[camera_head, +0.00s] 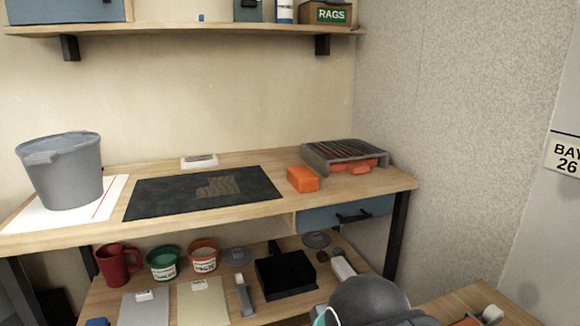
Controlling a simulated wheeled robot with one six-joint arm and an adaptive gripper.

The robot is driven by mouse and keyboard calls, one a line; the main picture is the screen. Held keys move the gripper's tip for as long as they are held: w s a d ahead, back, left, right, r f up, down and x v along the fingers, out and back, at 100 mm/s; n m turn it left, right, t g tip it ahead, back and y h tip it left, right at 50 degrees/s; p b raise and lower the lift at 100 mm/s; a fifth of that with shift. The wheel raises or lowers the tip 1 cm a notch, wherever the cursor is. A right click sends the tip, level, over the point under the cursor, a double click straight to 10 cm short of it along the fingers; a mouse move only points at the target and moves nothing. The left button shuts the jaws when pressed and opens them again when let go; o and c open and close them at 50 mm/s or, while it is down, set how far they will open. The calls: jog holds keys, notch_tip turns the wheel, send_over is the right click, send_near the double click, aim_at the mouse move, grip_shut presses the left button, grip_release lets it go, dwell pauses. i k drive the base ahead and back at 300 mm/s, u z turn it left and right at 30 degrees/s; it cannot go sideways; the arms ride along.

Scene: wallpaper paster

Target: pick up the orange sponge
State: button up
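An orange sponge (303,179), block-shaped, lies on the wooden workbench (270,212) to the right of a dark mat, close to the front left of a grey slatted rack. It stands apart from the mat, and nothing covers it. More orange pieces (360,167) show under the rack; I cannot tell what they are. A dark grey rounded part at the bottom of the view looks like my arm. My gripper's fingers do not show.
The dark mat (155,201) lies left of the sponge, the grey rack (345,151) behind right. A grey bucket (62,175) stands far left. A blue drawer (345,215) sits under the bench's right end. The lower shelf holds a red mug (117,265), tubs and tools.

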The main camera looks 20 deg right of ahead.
aim_at(303, 180)
jog(key=i, duration=0.9)
